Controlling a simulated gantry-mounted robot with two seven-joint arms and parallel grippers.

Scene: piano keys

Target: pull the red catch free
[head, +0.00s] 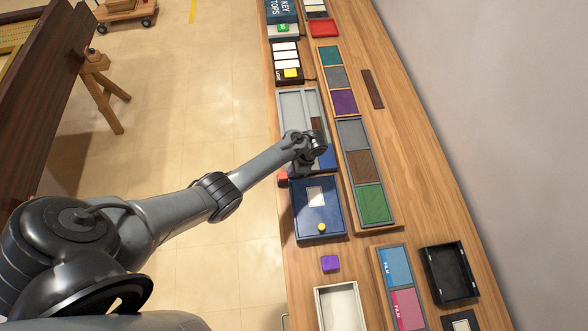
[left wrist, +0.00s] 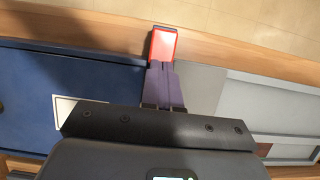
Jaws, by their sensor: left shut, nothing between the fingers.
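The red catch (head: 283,178) sits at the front edge of the bench, by the far left corner of a blue case. In the left wrist view the red catch (left wrist: 162,43) is a small block with a paler pinkish-white face, just beyond my fingertips. My left gripper (left wrist: 161,66) is shut and empty, its purple-grey fingers side by side. The tips overlap the catch's near edge in the picture; I cannot tell whether they touch. In the head view my left wrist hides the fingers. My right gripper is not in view.
The blue case (head: 303,222) has a pale label and a yellow knob. A grey tray (head: 291,104) lies beyond it. A row of coloured panels (head: 373,202) runs along the right.

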